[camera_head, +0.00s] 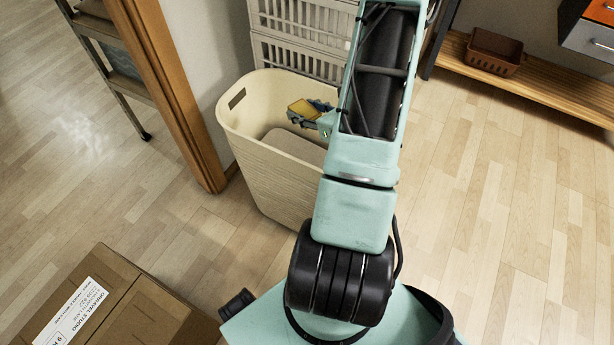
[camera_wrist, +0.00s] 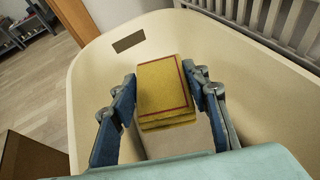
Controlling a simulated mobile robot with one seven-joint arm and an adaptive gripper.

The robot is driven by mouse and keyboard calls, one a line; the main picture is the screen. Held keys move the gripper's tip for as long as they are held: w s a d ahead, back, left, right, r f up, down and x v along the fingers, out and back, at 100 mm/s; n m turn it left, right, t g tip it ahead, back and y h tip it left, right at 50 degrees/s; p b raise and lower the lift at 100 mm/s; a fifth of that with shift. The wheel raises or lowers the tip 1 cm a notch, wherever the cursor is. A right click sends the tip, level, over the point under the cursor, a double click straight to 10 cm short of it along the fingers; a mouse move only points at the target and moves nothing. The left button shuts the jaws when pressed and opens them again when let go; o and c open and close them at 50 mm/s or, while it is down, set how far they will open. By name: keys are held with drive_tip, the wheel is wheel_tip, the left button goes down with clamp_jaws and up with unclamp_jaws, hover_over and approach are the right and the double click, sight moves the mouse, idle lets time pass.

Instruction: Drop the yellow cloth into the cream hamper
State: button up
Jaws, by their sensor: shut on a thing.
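The yellow cloth (camera_wrist: 162,88) is a folded pad with a dark red border line. My gripper (camera_wrist: 165,95) is shut on it, with one finger on each side. In the head view the cloth (camera_head: 302,109) and my gripper (camera_head: 308,113) show over the opening of the cream hamper (camera_head: 262,165). The hamper also fills much of the wrist view (camera_wrist: 95,85), its rim around the cloth. My arm hides the hamper's right part in the head view. I cannot tell exactly how far the cloth is above the hamper's floor.
Pale slatted crates (camera_head: 300,40) stand behind the hamper. A wooden post (camera_head: 165,90) and wall are at its left. A cardboard box (camera_head: 110,305) lies at the lower left. A brown basket (camera_head: 494,52) sits on a low wooden shelf (camera_head: 540,90). The floor at right is clear.

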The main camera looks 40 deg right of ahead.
drive_tip(key=shift+f, duration=0.55)
drive_tip(key=o, duration=1.2)
drive_tip(key=v, duration=1.2)
